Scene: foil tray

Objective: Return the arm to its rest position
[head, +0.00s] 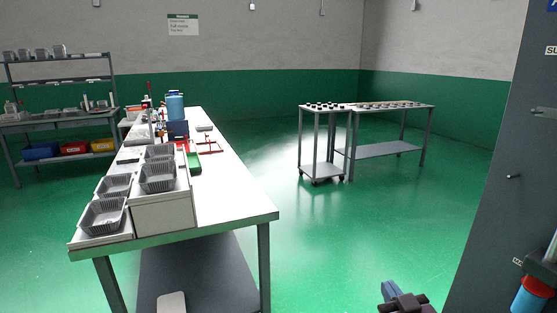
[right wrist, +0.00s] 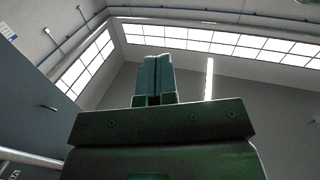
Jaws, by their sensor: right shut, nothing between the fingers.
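My right gripper (head: 391,291) shows at the bottom edge of the head view, right of centre, over the green floor and well away from the bench. In the right wrist view its two fingers (right wrist: 158,78) are pressed together with nothing between them, pointing up toward the ceiling windows. My left gripper is in neither view. Several foil trays (head: 104,217) stand at the near left end of the white bench (head: 232,205), some on a raised white box (head: 160,216).
A dark grey cabinet or panel (head: 498,200) rises close on the right, near my right arm. A trolley (head: 322,172) and a table (head: 385,150) stand farther back. A shelf rack (head: 60,124) stands at the far left. The green floor (head: 345,235) between bench and panel is clear.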

